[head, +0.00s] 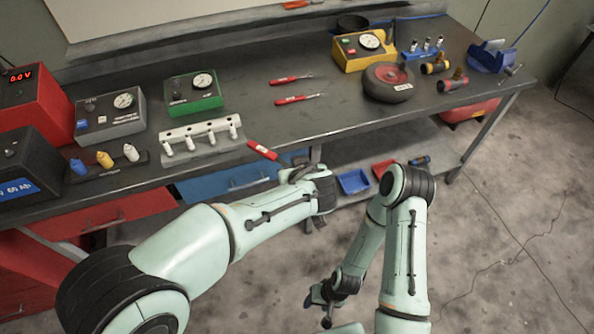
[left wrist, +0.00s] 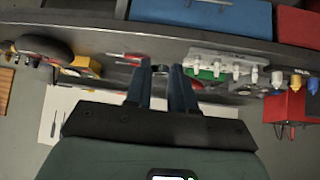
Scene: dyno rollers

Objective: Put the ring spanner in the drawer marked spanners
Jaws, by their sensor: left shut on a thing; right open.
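My left gripper (head: 292,172) is shut at the front edge of the bench, beside the white rack. A red-handled tool (head: 262,150), which looks like the ring spanner, sticks out from its fingertips over the bench edge. Its ring end cannot be made out. In the left wrist view the two fingers (left wrist: 161,72) are close together, with a small part of the held thing between them. A blue drawer (head: 215,184) and a red drawer (head: 110,215) sit under the bench, both seemingly closed. I cannot read any drawer marking. My right gripper (head: 328,300) is open and empty, low above the floor.
The bench (head: 240,110) carries two red-handled tools (head: 300,98), a white rack (head: 202,140), a green gauge box (head: 193,93), a yellow gauge box (head: 362,48) and a dark roller wheel (head: 388,82). Blue and red bins (head: 354,182) lie on the lower shelf. The floor at right is clear.

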